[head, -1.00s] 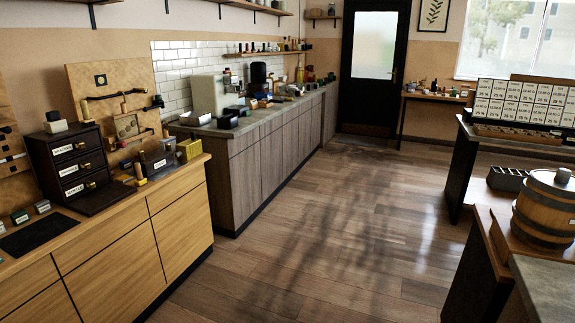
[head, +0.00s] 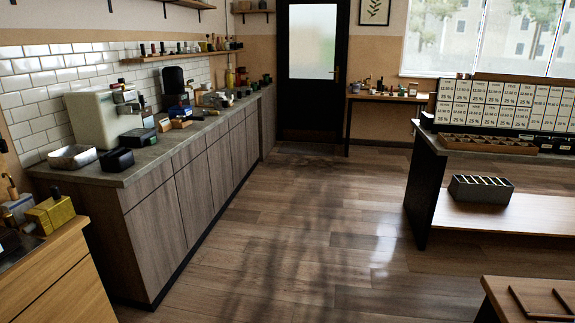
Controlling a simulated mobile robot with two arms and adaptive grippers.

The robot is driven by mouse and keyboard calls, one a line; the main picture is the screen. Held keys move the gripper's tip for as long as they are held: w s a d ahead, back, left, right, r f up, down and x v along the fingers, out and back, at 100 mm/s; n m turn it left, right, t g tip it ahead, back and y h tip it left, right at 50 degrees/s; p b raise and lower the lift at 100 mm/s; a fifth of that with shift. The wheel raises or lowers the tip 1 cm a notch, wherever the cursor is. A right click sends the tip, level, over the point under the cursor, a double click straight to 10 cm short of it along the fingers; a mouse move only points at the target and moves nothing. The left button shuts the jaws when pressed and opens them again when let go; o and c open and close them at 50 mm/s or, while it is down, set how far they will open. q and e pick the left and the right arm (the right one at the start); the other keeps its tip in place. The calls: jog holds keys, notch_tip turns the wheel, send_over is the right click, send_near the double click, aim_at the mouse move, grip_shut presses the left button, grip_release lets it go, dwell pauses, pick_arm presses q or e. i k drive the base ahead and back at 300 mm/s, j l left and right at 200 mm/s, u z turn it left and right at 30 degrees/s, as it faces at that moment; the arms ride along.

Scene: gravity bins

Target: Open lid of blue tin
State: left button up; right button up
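I cannot make out a blue tin for certain in the head view. A dark box with a bluish front (head: 180,110) stands on the grey counter along the left wall, too small to tell what it is. Small dark and green items (head: 267,79) stand at the counter's far end, also too small to tell. Neither of my grippers is in view.
The grey counter (head: 150,165) runs along the left wall to the dark door (head: 310,100). A wooden cabinet (head: 75,280) is at near left. A side table (head: 385,98) stands at the back. A shop counter (head: 425,185) is at right. The wooden floor (head: 270,235) between is clear.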

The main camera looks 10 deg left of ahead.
aim_at(180, 107)
jog(key=i+l, duration=0.1)
jog(key=i, duration=1.9)
jog(key=i+j+u, duration=0.1)
jog(key=i+u, duration=0.15)
jog(key=i, duration=0.25)
jog(key=i+u, duration=0.25)
jog(key=i, duration=0.25)
jog(key=i+l+u, duration=0.1)
jog(key=i+u, duration=0.15)
jog(key=i, duration=0.25)
jog(key=i+l+u, duration=0.25)
jog(key=i, duration=0.25)
